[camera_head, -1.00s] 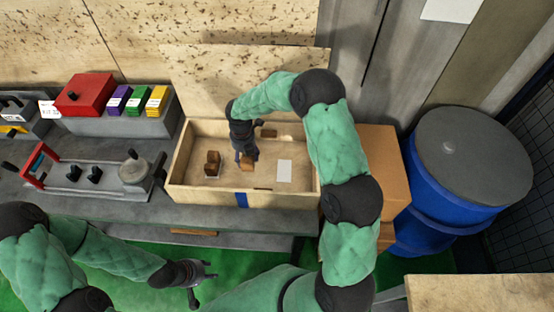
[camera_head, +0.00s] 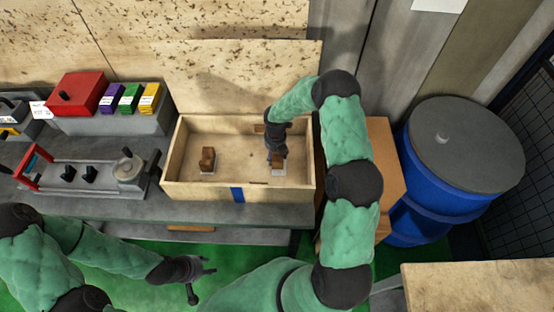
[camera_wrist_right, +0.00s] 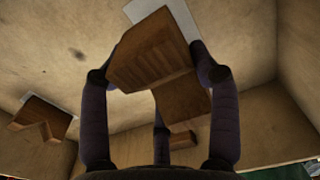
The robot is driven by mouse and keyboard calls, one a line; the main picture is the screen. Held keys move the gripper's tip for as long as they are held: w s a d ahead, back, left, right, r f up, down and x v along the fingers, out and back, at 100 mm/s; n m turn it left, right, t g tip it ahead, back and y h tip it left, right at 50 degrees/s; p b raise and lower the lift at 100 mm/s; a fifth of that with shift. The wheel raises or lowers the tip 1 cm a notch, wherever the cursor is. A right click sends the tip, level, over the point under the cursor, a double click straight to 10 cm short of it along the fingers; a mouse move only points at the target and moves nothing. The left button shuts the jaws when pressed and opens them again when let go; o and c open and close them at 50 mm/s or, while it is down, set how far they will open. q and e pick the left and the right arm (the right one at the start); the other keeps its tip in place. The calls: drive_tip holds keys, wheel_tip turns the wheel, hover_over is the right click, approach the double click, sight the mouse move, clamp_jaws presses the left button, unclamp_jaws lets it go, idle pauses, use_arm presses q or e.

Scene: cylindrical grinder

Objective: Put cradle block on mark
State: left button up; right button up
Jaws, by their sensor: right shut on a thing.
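A brown wooden cradle block (camera_head: 279,160) is held in my right gripper (camera_head: 277,154), inside the open wooden box (camera_head: 237,192). The block also shows in the right wrist view (camera_wrist_right: 150,55), with the fingers (camera_wrist_right: 158,80) shut on its sides. It is over the right white mark (camera_head: 279,171), which shows around its edge (camera_wrist_right: 180,18). I cannot tell whether it touches the mark. A second cradle block (camera_head: 208,158) sits on the left white mark (camera_head: 207,171). My left gripper (camera_head: 202,278) is open and empty in front of the bench.
A small wooden piece (camera_head: 259,128) lies at the box's back wall. A fixture with a red handle (camera_head: 29,165) and a grey bin with a red box (camera_head: 80,92) stand left of the box. A blue barrel (camera_head: 425,205) stands at right.

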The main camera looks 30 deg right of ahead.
drive_tip(key=shift+s+d+f, duration=0.1)
drive_tip(key=shift+d+f, duration=0.15)
drive_tip(key=shift+f, duration=1.65)
drive_tip(key=shift+f, duration=0.1)
drive_tip(key=o, duration=1.3)
drive_tip(key=shift+f, duration=0.1)
drive_tip(key=shift+o, duration=0.2)
wheel_tip(320, 180, up, 12)
drive_tip(key=shift+r+p, duration=0.2)
drive_tip(key=shift+p, duration=0.1)
